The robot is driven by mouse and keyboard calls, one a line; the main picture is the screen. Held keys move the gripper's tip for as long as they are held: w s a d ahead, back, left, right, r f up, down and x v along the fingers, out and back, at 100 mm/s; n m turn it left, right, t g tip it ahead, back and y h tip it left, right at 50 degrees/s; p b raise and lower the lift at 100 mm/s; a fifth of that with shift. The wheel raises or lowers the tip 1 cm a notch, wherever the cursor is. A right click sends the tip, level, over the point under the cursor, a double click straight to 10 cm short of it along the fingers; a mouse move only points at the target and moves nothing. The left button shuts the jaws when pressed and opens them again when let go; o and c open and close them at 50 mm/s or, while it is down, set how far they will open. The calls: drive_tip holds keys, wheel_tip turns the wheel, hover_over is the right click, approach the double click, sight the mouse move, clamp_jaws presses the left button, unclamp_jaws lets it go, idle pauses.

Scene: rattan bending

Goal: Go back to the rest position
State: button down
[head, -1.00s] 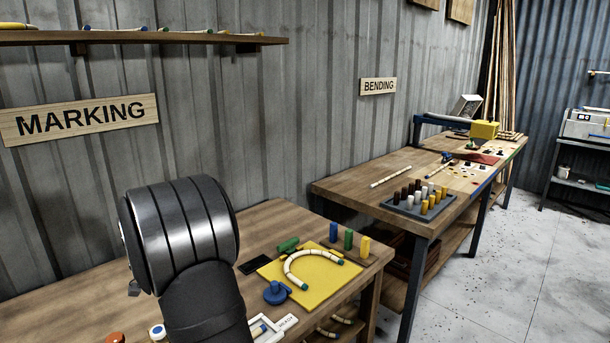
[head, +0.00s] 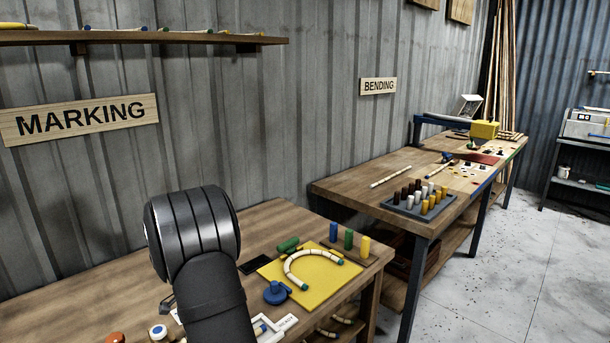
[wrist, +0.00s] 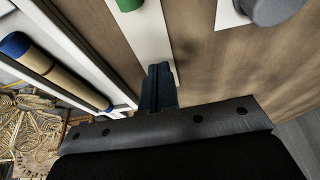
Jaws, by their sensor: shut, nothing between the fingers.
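In the wrist view my gripper (wrist: 159,86) is shut and empty, its dark fingers together over the wooden table and a white strip. In the head view my dark arm stands over the front of the marking table (head: 262,218) and hides most of the gripper. A curved rattan piece (head: 292,262) with a green end lies on a yellow board (head: 330,277), to the right of my arm and apart from it.
A blue round tool (head: 276,292), a green piece (head: 288,244) and colored pegs (head: 349,239) sit around the board. The bending table (head: 350,185) holds a grey tray (head: 398,208) of several pegs. A shelf (head: 150,38) hangs above. In the wrist view a blue-tipped rod (wrist: 60,75) lies left.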

drive_tip(key=s+a+r+n, duration=0.2)
drive_tip(key=r+n, duration=0.4)
drive_tip(key=n, duration=0.2)
drive_tip(key=s+a+r+n+g+y, duration=0.1)
drive_tip(key=s+a+r+n, duration=0.1)
drive_tip(key=r+n, duration=0.4)
drive_tip(key=shift+r+n, duration=0.25)
drive_tip(key=shift+n, duration=0.85)
drive_tip(key=shift+s, duration=0.1)
drive_tip(key=c, duration=2.2)
unclamp_jaws()
